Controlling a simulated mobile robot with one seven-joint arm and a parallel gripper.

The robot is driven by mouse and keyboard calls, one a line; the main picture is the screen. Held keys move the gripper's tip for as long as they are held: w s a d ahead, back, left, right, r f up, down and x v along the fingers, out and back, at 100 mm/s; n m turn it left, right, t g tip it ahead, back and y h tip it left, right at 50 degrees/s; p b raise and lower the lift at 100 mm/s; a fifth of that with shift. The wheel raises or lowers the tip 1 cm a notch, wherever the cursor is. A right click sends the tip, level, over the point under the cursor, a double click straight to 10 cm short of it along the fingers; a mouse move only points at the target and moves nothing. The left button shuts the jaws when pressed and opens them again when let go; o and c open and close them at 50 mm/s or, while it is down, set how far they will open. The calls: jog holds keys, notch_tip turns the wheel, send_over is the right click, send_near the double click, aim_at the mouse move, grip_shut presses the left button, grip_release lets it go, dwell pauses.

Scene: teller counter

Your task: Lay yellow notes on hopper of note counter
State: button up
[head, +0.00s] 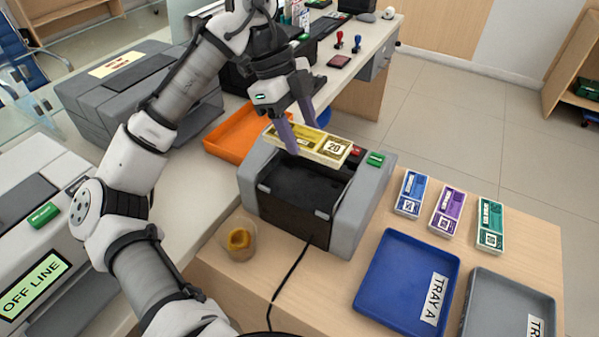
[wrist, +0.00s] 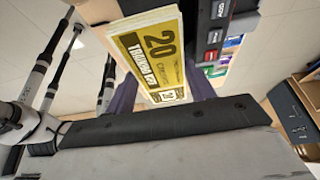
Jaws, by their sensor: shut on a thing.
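The yellow notes (head: 333,148) are a banded stack marked 20. My gripper (head: 303,138) has its purple fingers around the stack and is shut on it, above the back part of the grey note counter (head: 366,201). The dark hopper area (head: 303,182) lies just in front of and below the stack in the head view. I cannot tell whether the stack touches the counter.
Blue (head: 411,193), purple (head: 447,211) and green (head: 490,223) note stacks lie to the right. A blue tray (head: 375,285) and a grey tray (head: 480,300) lie in front of them. A cup (head: 240,243) stands at front left, near a black cable. An orange tray (head: 215,139) is behind.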

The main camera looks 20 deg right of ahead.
aim_at(306, 187)
notch_tip(306, 187, down, 12)
jog(key=shift+r, duration=0.25)
jog(key=shift+f, duration=0.1)
jog(key=o, duration=1)
jog(key=v, duration=1.2)
